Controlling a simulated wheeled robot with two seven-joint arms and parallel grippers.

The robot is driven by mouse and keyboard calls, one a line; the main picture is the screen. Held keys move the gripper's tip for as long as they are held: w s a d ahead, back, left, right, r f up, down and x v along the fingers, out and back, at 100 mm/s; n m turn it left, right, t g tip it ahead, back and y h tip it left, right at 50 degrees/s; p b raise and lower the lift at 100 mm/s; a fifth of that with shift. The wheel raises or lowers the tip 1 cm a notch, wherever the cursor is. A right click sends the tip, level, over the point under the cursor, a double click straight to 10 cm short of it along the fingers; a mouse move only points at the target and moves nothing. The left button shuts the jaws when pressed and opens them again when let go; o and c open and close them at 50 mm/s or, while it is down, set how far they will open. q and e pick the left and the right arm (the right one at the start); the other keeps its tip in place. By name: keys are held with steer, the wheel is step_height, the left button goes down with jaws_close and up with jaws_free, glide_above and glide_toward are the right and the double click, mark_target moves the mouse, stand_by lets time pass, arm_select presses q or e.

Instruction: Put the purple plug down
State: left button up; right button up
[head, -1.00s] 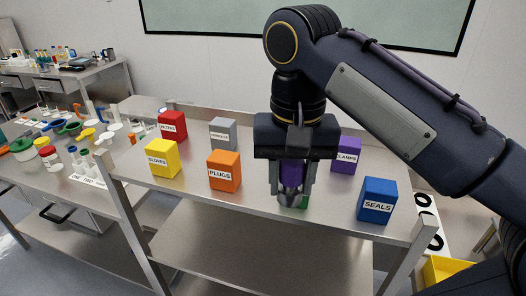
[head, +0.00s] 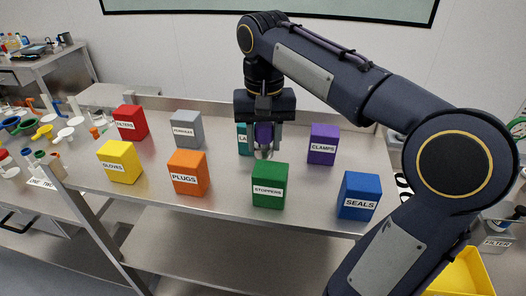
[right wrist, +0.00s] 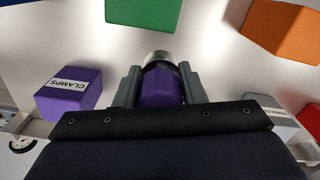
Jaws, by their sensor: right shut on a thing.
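My right gripper (head: 263,145) is shut on the purple plug (head: 263,132). The plug hangs upright with its silver end down, behind the green STOPPERS box and in front of the teal box. Whether that end touches the tabletop I cannot tell. In the right wrist view, the purple body of the plug (right wrist: 160,88) is between the two grey fingers (right wrist: 160,86), with the silver end beyond it. My left gripper is in neither view.
On the steel table (head: 225,200) stand the green STOPPERS box (head: 270,178), teal box (head: 242,140), purple CLAMPS box (head: 323,137), blue SEALS box (head: 359,187), orange PLUGS box (head: 188,165), and yellow, red and grey boxes. Bare steel lies between PLUGS and STOPPERS.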

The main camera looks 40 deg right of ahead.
mark_target(263, 153)
steer(key=shift+w+d+f, duration=0.4)
steer(key=shift+w+f, duration=0.15)
steer(key=shift+f, duration=0.25)
step_height(263, 153, down, 4)
steer(key=b, duration=0.3)
steer(key=shift+w+d+r, duration=0.1)
steer(key=shift+w, duration=0.05)
steer(key=shift+r, duration=0.2)
steer(key=o, duration=0.8)
steer(key=shift+f, duration=0.2)
steer(key=o, duration=0.4)
steer(key=shift+r, duration=0.1)
